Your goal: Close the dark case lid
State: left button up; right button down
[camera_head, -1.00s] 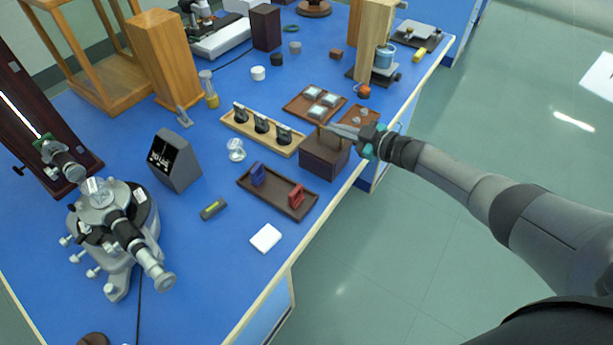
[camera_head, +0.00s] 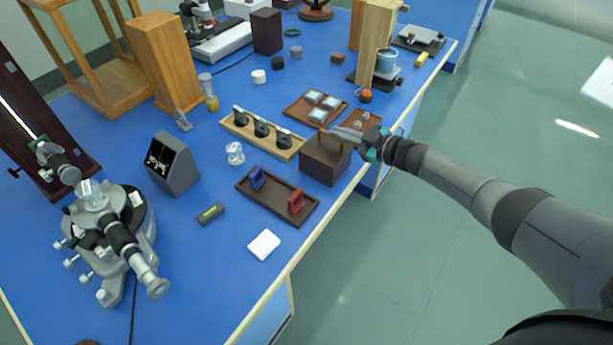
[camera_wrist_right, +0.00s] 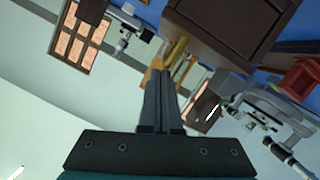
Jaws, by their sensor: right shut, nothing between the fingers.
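The dark case (camera_head: 322,168) is a dark brown box near the right edge of the blue bench in the head view. Its lid (camera_head: 326,147) looks lowered onto the box; I cannot tell if it is fully flush. My right gripper (camera_head: 334,131) is shut and empty, with its fingertips at the far upper edge of the lid. In the right wrist view the case (camera_wrist_right: 228,28) is at the top, with a small brass-coloured part near the shut fingertips (camera_wrist_right: 160,74). Whether they touch is unclear. My left gripper is not in view.
A brown tray (camera_head: 262,209) with blue and red pieces lies in front of the case. A wooden holder (camera_head: 238,130) with dark parts stands to its left. Trays with small glassy items (camera_head: 316,104) lie behind it. The bench edge is close on the right.

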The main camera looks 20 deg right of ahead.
aim_at(337, 150)
jog(key=shift+r, duration=0.1)
